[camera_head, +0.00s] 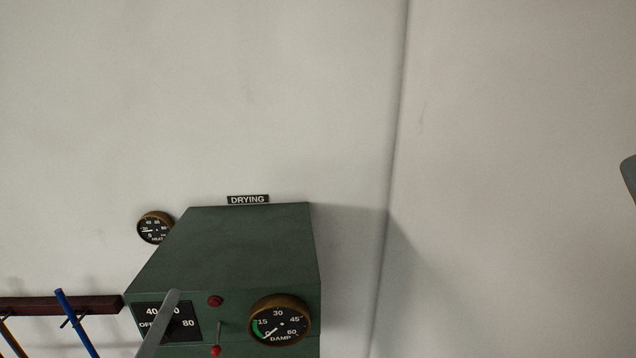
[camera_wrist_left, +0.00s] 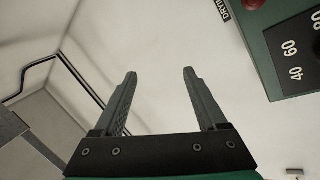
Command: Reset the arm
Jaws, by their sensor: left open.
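My left gripper (camera_wrist_left: 159,73) shows in the left wrist view with its two ribbed grey fingers wide apart and nothing between them. Behind the fingers is pale wall. The green drying cabinet (camera_head: 235,250) is at the lower middle of the head view. A corner of it shows in the left wrist view (camera_wrist_left: 277,78), to the right of the fingers and apart from them. A grey bar (camera_head: 160,322) crosses the cabinet's black numbered plate (camera_head: 190,312); I cannot tell whether it is a lever or part of my arm. My right gripper is not seen.
The cabinet has a damp gauge (camera_head: 280,319) and a red button (camera_head: 215,301). A round heat gauge (camera_head: 155,227) and a DRYING label (camera_head: 248,199) are on the wall. A wooden rack (camera_head: 95,305) holds a blue rod (camera_head: 76,323). The upper wall is clear.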

